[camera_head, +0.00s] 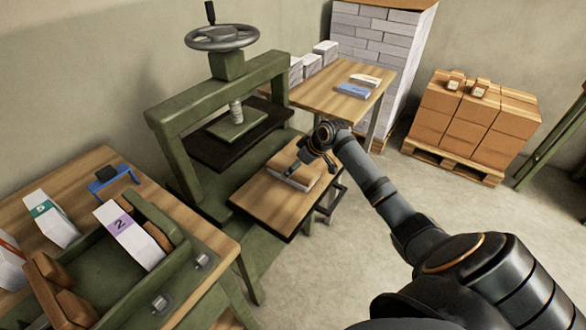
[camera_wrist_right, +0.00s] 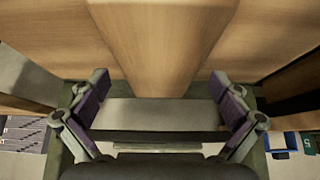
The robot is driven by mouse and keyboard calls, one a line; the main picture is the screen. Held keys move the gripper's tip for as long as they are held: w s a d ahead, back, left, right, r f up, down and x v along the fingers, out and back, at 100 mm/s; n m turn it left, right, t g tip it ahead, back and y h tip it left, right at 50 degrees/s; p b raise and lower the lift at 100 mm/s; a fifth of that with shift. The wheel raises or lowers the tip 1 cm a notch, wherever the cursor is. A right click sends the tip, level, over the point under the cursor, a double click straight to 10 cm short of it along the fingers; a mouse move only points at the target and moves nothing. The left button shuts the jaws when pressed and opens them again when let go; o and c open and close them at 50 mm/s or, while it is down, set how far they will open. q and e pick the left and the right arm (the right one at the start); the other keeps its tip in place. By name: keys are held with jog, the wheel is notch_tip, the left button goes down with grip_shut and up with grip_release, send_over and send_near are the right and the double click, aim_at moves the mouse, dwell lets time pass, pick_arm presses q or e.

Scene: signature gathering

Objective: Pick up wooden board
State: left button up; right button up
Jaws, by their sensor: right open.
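A wide wooden board (camera_head: 262,205) lies flat on the low green bed in front of the screw press. A smaller, pale block (camera_head: 297,181) rests on it near its far right part, under my right gripper (camera_head: 296,168). In the right wrist view, my right gripper (camera_wrist_right: 162,108) is open, with one finger at each side of a pale grey strip. A wooden piece (camera_wrist_right: 165,45) runs up the middle of that view, above the strip, with more wood on both sides. I cannot tell whether the fingers touch anything. My left gripper is not in view.
The green press (camera_head: 215,105) stands behind the board, with its plate hanging above. A workbench (camera_head: 97,165) with numbered paper blocks is at left. A side table (camera_head: 325,95) holds white stacks. Boxes (camera_head: 470,115) sit on a pallet at right.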

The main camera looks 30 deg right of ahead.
aim_at(289, 163)
jog(key=shift+s, duration=0.1)
jog(key=shift+c, duration=1.3)
jog(key=c, duration=1.1)
jog(key=shift+r, duration=0.2)
jog(key=shift+r, duration=0.25)
jog(key=r, duration=0.2)
jog(key=shift+s+d+r+b, duration=0.1)
jog(key=shift+d+r+b, duration=0.15)
jog(key=shift+r+b, duration=0.15)
jog(key=s+d+r+p, duration=0.1)
jog(key=s+r+p, duration=0.2)
jog(key=s+p, duration=0.1)
jog(key=s+d+r+p, duration=0.2)
jog(key=s+r+p, duration=0.1)
jog(key=p, duration=0.4)
jog(key=s+d+r+p, duration=0.2)
jog(key=s+r+p, duration=0.1)
jog(key=s+p, duration=0.2)
jog(key=shift+s+r+p, duration=0.2)
jog(key=shift+s+p, duration=0.15)
jog(key=shift+p, duration=0.35)
